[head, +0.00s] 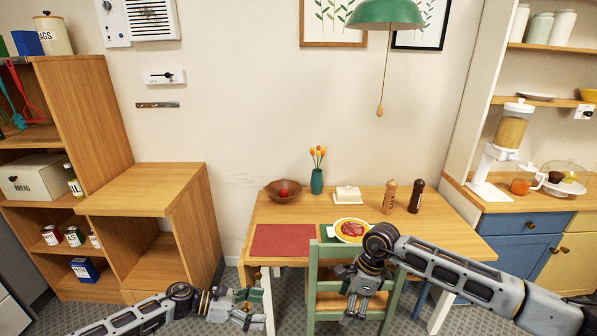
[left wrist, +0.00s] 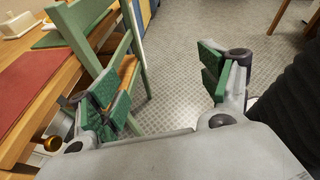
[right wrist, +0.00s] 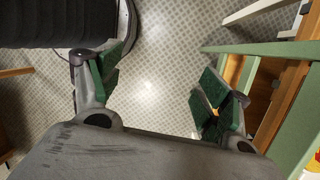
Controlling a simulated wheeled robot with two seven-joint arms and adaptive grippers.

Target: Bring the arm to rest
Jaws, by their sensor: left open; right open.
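My left gripper (head: 248,307) is low in front of the table, left of the green chair (head: 313,275). In the left wrist view its two green-padded fingers (left wrist: 165,88) stand wide apart with nothing between them, and the chair is behind the left finger. My right gripper (head: 358,300) hangs in front of the chair's back at the right. In the right wrist view its fingers (right wrist: 160,85) are also wide apart over bare floor, with the green chair frame (right wrist: 270,48) close beside the right finger. Whether that finger touches the chair I cannot tell.
The wooden table (head: 300,210) holds a red placemat (head: 283,240), a bowl (head: 284,191), a vase (head: 317,181), a butter dish (head: 347,195), two mills and a plate of food (head: 351,230). A wooden shelf unit (head: 160,190) stands left. Tiled floor (left wrist: 190,50) is open between the left fingers.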

